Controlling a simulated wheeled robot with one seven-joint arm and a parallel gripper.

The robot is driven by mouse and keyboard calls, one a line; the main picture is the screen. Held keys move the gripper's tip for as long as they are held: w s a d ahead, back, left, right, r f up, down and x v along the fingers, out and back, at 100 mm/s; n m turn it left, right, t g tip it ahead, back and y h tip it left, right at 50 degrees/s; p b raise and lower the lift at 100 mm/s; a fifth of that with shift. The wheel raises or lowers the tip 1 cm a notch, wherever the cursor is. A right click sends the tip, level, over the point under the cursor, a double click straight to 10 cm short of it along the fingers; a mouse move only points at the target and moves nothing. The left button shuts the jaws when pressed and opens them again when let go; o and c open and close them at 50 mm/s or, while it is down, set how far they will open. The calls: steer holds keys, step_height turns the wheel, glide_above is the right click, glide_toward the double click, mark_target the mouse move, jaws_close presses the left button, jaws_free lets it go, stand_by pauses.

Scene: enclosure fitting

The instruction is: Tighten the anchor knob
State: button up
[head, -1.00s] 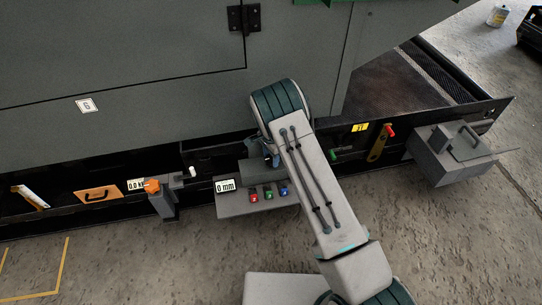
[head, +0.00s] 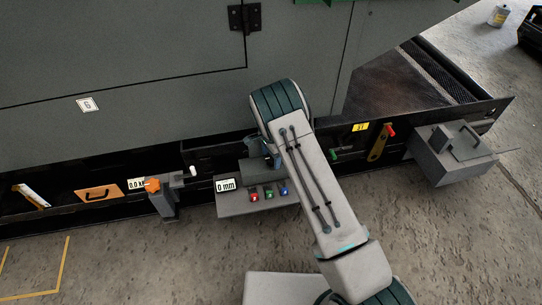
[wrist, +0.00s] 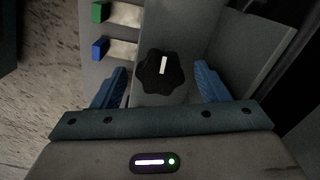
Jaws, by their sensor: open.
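The anchor knob is a black lobed knob (wrist: 162,72) with a white line mark on top, seen in the wrist view on a grey block. My gripper (wrist: 160,85) is open, with one blue finger on each side of the knob and a visible gap to each. The line mark points almost straight up in the picture. In the head view my gripper (head: 272,158) shows only in part beside the grey housing, and my arm hides the knob.
A grey box with red, green and blue buttons (head: 268,192) and a "0 mm" display (head: 226,185) sits beside the gripper. An orange-knobbed post (head: 153,185) stands to the left. Levers (head: 379,143) and a grey box (head: 452,155) are to the right.

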mark_target(271, 158)
step_height(271, 158, up, 14)
steer(key=p, duration=0.4)
steer(key=shift+s+f, duration=0.15)
stand_by(0.3)
